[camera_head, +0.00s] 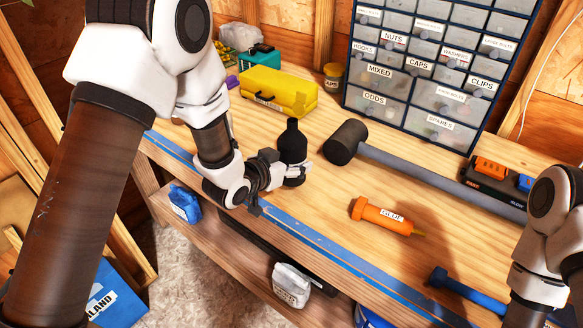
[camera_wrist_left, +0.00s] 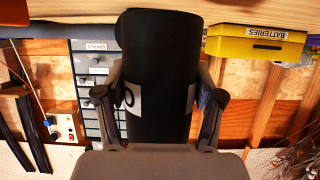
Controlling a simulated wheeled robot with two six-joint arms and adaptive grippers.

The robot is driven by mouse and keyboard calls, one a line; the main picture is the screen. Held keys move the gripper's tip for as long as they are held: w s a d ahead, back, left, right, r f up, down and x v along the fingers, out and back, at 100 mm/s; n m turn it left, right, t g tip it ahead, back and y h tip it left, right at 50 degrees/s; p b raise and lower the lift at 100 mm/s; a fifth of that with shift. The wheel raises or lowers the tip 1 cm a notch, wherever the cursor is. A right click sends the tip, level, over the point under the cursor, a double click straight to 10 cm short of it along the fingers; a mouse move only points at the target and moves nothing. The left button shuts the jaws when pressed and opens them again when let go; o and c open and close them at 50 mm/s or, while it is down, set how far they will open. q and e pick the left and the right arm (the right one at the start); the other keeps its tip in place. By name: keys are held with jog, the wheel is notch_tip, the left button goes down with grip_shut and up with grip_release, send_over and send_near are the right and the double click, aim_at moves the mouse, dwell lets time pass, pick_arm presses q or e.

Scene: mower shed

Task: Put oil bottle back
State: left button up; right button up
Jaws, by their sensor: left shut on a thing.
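The oil bottle (camera_head: 292,142) is black with a narrow neck and cap. It stands upright near the front edge of the workbench (camera_head: 330,205), left of a mallet. My left gripper (camera_head: 291,174) is shut around its lower part. In the left wrist view the dark bottle (camera_wrist_left: 160,60) fills the middle, with one finger on each side. I cannot tell whether its base touches the bench. My right arm shows at the right edge, but its gripper is out of view.
A long-handled mallet (camera_head: 346,142) lies right of the bottle, with an orange glue tube (camera_head: 382,215) in front. A yellow case (camera_head: 279,91) and a labelled drawer cabinet (camera_head: 430,65) stand behind. A lower shelf holds a white container (camera_head: 291,285) and a blue item (camera_head: 185,203).

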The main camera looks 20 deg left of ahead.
pick_arm(q)
notch_tip(320, 180, down, 3)
jog(key=shift+r+p, duration=0.2)
jog(key=shift+p, duration=0.2)
jog(key=shift+f, duration=0.45)
jog(key=o, duration=1.5)
